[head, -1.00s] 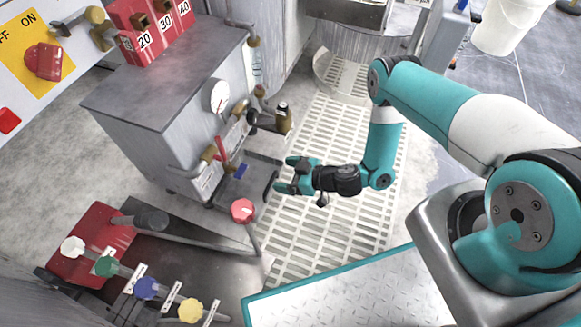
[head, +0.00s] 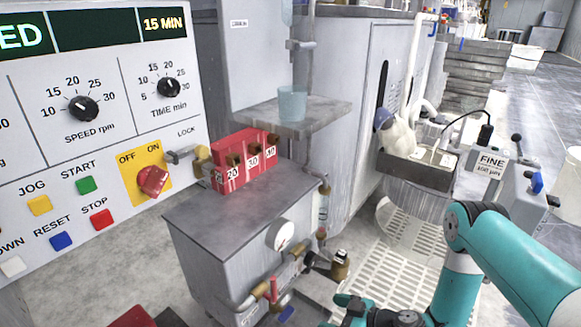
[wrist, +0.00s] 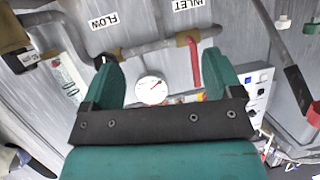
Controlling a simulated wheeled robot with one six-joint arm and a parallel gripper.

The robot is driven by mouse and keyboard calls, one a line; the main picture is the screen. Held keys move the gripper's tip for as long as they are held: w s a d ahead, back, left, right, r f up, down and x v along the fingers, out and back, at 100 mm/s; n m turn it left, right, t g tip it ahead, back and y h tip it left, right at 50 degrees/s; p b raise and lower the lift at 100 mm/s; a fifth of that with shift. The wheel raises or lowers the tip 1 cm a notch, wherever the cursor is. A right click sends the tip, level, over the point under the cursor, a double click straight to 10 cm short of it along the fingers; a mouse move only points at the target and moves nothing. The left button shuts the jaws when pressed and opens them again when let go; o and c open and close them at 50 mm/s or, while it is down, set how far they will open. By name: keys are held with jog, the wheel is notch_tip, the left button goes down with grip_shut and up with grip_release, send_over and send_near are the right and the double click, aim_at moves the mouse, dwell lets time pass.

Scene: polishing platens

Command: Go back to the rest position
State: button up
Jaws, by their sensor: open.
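My gripper (head: 338,312) is at the bottom edge of the head view, beside the front of a grey metal cabinet (head: 215,235), with part of it cut off by the frame. In the wrist view my gripper (wrist: 163,78) has its two teal fingers wide apart with nothing between them. Behind the fingers are a round white gauge (wrist: 151,90), a pipe and a red valve handle (wrist: 195,62). The fingers appear clear of these, but the exact gap cannot be told.
A control panel (head: 120,150) with knobs and buttons fills the left of the head view. A red numbered block (head: 228,178) sits on the cabinet. A shelf (head: 325,112) holds a clear cup (head: 292,103). A grey tray (head: 400,175) stands at right. Perforated flooring (head: 415,245) lies behind my arm.

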jog(key=s+a+r+n+g, duration=0.1)
jog(key=a+r+g, duration=0.15)
jog(key=r, duration=1.05)
jog(key=s+a+r+n+g, duration=0.15)
jog(key=r+g, duration=0.25)
jog(key=r, duration=0.9)
jog(key=s+d+r+m+h+p, duration=0.2)
jog(key=s+d+r+m+h, duration=0.15)
jog(key=s+r, duration=0.55)
jog(key=s+d+r+m+h+p, duration=0.1)
jog(key=s+d+r+m+h, duration=0.25)
jog(key=s+r, duration=0.6)
notch_tip(320, 180, up, 36)
jog(key=p, duration=3.7)
jog(key=shift+w+r, duration=0.15)
jog(key=shift+n+g, duration=0.25)
